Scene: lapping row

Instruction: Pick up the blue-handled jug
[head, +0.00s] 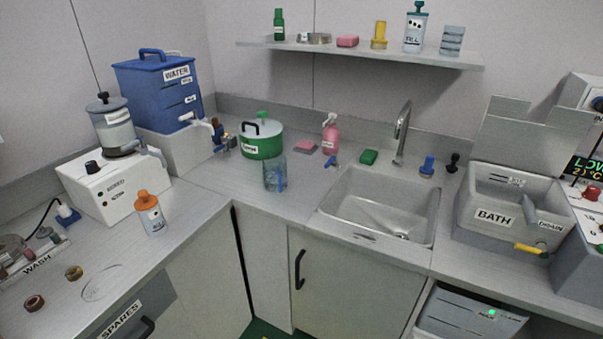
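A clear, bluish jug (271,175) stands upright on the grey worktop in the head view, near the inner corner and left of the sink. A blue handle seems to show on its right side. The green pot with a white lid stands close behind it and to its left. My gripper is not in view.
The green pot (262,145) has a dark handle. The sink (375,207) lies right of the jug. An orange-capped bottle (150,214) stands on the left worktop, and a blue water tank (155,92) behind. A shelf (365,52) hangs above. Worktop left of the jug is clear.

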